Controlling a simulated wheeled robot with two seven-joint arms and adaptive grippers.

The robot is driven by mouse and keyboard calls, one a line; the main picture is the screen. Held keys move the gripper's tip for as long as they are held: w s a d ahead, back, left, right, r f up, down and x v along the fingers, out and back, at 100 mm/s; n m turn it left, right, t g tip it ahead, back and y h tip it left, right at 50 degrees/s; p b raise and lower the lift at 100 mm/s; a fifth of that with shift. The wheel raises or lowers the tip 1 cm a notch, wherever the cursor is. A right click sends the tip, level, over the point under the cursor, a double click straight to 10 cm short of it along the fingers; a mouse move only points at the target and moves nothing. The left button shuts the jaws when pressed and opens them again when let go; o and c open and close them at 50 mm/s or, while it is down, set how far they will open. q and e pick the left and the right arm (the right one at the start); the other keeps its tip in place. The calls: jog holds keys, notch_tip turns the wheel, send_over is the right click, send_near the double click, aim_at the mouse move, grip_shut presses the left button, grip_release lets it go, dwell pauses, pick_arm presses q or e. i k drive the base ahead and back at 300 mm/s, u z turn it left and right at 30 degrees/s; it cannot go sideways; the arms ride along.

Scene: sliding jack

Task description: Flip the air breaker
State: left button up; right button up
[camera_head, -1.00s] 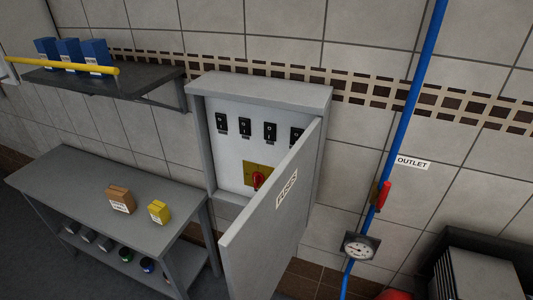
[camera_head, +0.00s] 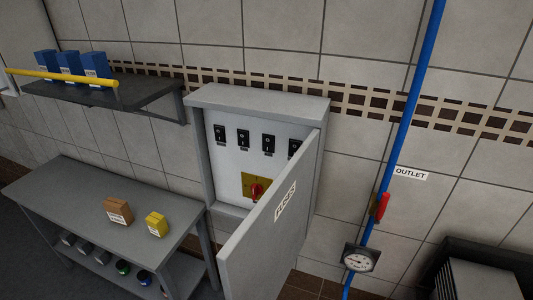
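The grey wall cabinet (camera_head: 258,104) stands in the middle of the head view with its door (camera_head: 268,225) swung open toward me. The door carries a label reading FUSES. Inside is a row of black breaker switches: the first (camera_head: 220,133), the second (camera_head: 243,139), the third (camera_head: 268,145), and one at the right (camera_head: 294,148) partly hidden by the door. Their small labels are too blurred to read. Below them a red rotary knob (camera_head: 256,191) sits on a yellow plate (camera_head: 248,179). Neither of my grippers is in view.
A grey table (camera_head: 75,195) with a brown box (camera_head: 118,211) and a yellow box (camera_head: 156,224) stands at left. A shelf (camera_head: 95,95) with blue boxes is above it. A blue pipe (camera_head: 408,120) with red valve handle (camera_head: 382,205) and gauge (camera_head: 360,258) is at right.

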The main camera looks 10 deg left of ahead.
aim_at(268, 147)
jog(key=k, duration=1.35)
jog(key=z, duration=0.65)
jog(key=i, duration=1.7)
jog(key=u, duration=0.3)
